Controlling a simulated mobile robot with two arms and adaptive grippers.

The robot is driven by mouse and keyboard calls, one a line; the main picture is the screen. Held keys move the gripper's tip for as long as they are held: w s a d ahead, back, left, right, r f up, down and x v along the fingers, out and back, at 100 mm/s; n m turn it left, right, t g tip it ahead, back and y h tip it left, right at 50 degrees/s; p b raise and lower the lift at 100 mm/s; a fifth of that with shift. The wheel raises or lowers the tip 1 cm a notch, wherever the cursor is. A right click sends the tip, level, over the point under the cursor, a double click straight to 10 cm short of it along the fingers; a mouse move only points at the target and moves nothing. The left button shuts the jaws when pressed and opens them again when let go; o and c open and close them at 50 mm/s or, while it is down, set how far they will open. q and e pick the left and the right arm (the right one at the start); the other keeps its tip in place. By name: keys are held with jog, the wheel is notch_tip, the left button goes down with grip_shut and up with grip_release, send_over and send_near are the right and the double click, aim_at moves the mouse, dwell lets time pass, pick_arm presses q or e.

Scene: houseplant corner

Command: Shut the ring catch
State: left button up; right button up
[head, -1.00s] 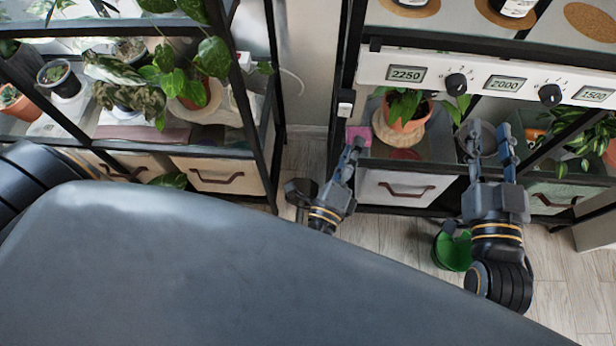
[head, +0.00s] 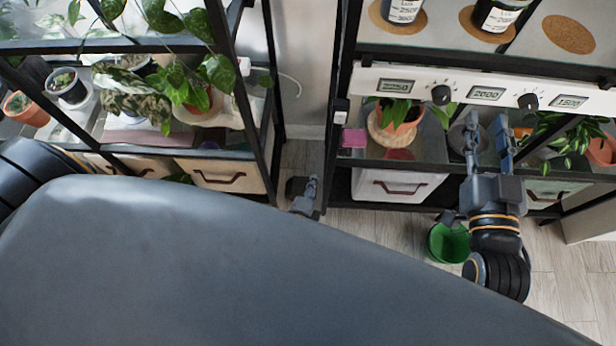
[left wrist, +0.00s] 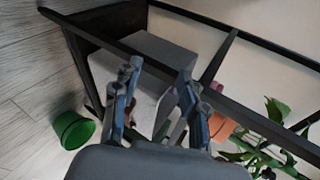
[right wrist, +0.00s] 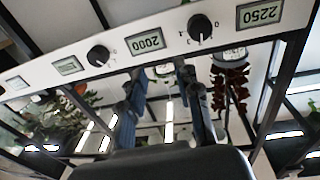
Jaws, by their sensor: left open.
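I cannot make out a ring catch for certain in any view. A small white fitting (head: 341,111) sits on the dark post of the right rack; its details are too small to read. My left gripper (head: 305,190) is low beside this rack, mostly hidden behind my own body in the head view. In the left wrist view its fingers (left wrist: 158,78) are apart and empty, in front of a pale drawer box. My right gripper (head: 486,122) is in front of the rack below the control panel. Its fingers are apart in the right wrist view (right wrist: 160,78), with nothing between them.
The white control panel (head: 420,90) with displays and knobs crosses the right rack. A potted plant (head: 397,122) and a pink block (head: 354,138) stand on the shelf below. A green bucket (head: 447,243) is on the floor. The left rack holds several plants (head: 70,88).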

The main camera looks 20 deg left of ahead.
pick_arm(q)
jog(key=shift+s+a+f+n+g, duration=0.35)
jog(key=shift+s+f, duration=0.1)
jog(key=shift+f, duration=0.25)
